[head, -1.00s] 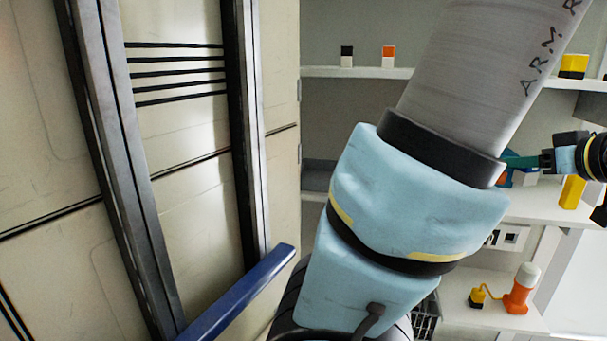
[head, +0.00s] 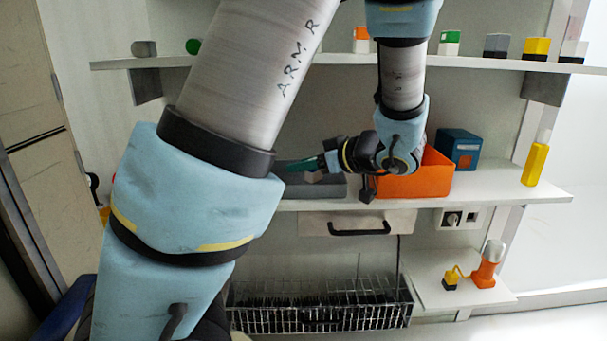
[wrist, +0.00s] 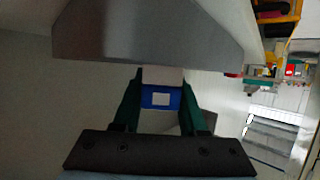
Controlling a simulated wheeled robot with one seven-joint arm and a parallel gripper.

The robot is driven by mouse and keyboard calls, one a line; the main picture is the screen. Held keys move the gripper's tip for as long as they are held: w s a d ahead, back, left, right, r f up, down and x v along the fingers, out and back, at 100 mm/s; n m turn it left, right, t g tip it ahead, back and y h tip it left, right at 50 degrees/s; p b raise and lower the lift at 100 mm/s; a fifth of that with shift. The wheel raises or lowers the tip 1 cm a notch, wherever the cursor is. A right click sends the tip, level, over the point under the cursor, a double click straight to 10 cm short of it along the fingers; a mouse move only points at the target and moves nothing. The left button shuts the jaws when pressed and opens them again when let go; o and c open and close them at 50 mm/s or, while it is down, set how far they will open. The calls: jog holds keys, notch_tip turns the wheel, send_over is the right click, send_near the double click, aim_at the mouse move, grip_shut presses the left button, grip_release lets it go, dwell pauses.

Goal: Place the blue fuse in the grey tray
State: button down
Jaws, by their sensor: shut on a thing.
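The blue fuse (wrist: 148,97), a small blue block with a white square mark and a pale end, sits between the green fingers of my gripper (wrist: 160,92) in the wrist view. My gripper is shut on it. In the head view my gripper (head: 308,165) is over the grey tray (head: 332,191), a low grey box on the middle shelf. The fuse cannot be made out clearly there. The grey tray (wrist: 150,38) fills the top of the wrist view, close to the fuse's pale end. I cannot tell whether they touch.
An orange bin (head: 434,176) stands right of the tray, with a dark blue box (head: 459,148) behind it and a yellow bottle (head: 536,163) farther right. The upper shelf (head: 470,64) holds several small coloured blocks. A wire basket (head: 318,307) is below.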

jog(key=shift+d+f, duration=0.1)
jog(key=shift+f, duration=0.85)
jog(key=shift+f+b, duration=0.2)
jog(key=shift+b, duration=0.1)
jog(key=shift+c, duration=2.2)
grip_release()
jog(key=shift+r, duration=0.1)
jog(key=shift+r, duration=0.1)
jog(key=p+v, duration=0.1)
jog(key=v, duration=1.1)
jog(key=shift+r, duration=0.1)
